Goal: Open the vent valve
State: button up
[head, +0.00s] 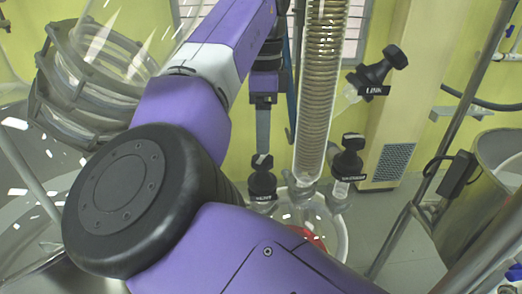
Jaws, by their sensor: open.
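My gripper (263,150) points down above a black valve knob (262,180) left of the coiled glass column. The gripper is seen edge-on, so its fingers overlap; it is open. Its fingertips are at the knob's top in the picture; I cannot tell whether they touch or straddle it. The small label below this knob looks like "VENT" but is hard to read. A second black knob (350,155) with a label too small to read is right of the column. A third knob (382,66), labelled "LINK", is higher at the right.
The coiled glass column (322,90) rises between the knobs, above a round glass vessel (325,225). A clamped glass vessel (90,75) is at the upper left. A metal pole (440,150) and a steel drum (490,200) stand at the right. My arm hides much of the middle.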

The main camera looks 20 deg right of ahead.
aim_at(262, 157)
jog(key=shift+f+p, duration=0.3)
jog(key=shift+f, duration=2.65)
jog(key=c, duration=1.4)
jog(key=shift+n, duration=0.3)
jog(key=n, duration=0.8)
jog(key=shift+n, duration=0.4)
jog(key=n, duration=0.4)
jog(key=shift+n, duration=0.3)
jog(key=n, duration=0.4)
jog(key=shift+w+r+n, duration=0.1)
jog(key=shift+n, duration=0.3)
